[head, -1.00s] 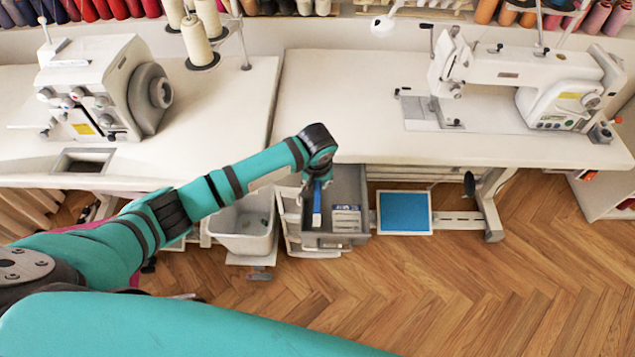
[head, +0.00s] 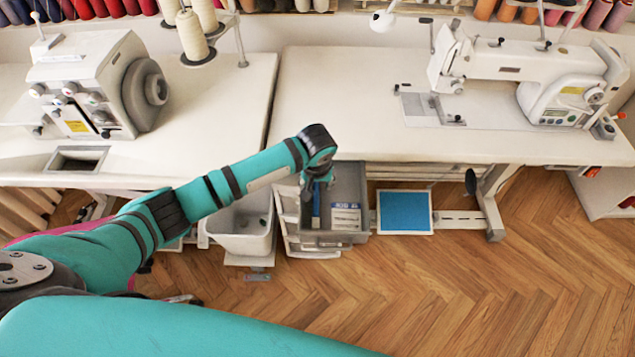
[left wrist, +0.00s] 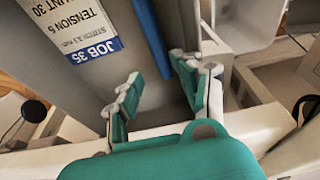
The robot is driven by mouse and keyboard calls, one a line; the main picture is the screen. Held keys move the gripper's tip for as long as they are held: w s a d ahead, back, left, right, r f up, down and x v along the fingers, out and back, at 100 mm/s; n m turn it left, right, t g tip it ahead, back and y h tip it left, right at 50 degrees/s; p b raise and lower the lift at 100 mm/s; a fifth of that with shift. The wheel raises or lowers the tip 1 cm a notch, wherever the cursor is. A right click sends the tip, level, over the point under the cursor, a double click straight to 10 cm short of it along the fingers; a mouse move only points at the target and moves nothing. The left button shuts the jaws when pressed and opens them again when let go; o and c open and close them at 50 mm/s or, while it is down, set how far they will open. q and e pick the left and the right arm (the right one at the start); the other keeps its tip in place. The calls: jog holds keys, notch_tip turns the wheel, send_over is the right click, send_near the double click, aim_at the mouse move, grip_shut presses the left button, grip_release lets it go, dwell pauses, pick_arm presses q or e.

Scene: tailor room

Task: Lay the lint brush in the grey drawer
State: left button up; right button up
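The lint brush, a long blue strip (head: 316,208), is in the grey drawer (head: 350,180), left of a white card. It also shows in the left wrist view (left wrist: 150,38), running away from my fingers along the drawer. My left gripper (head: 318,184) is over the drawer, pointing down. In the left wrist view its fingers (left wrist: 157,75) are apart, with the brush's near end just beyond the space between them; no finger visibly grips it. The brush's far end is cut off in that view. My right gripper is not in view.
A printed card (head: 346,216) lies in the drawer right of the brush. A pale bin (head: 240,230) stands left of the drawer and a blue panel (head: 405,212) right of it. The white table (head: 340,120) edge is just behind my left gripper.

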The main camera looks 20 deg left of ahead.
pick_arm(q)
jog(key=shift+a, duration=0.25)
jog(key=shift+r, duration=0.1)
jog(key=v, duration=1.2)
jog(key=shift+d, duration=0.2)
